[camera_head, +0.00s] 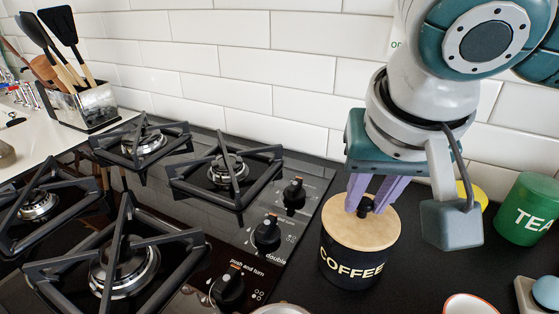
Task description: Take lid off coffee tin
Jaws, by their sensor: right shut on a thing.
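The coffee tin (349,264) is dark with pale "COFFEE" lettering and stands upright on the black counter, right of the hob. Its light wooden lid (350,226) sits on top of it. My right gripper (370,204) points down from above, with its purple fingers shut on the small dark knob (364,208) of the lid. The fingers partly hide the knob. I cannot see any gap between lid and tin. My left gripper is not in view.
The gas hob (203,257) with several burners and black grates fills the left and middle. A green tea tin (526,210) and a yellow item (477,194) stand at the right. A utensil holder (88,105) is at the back left. White tiles (230,60) rise behind.

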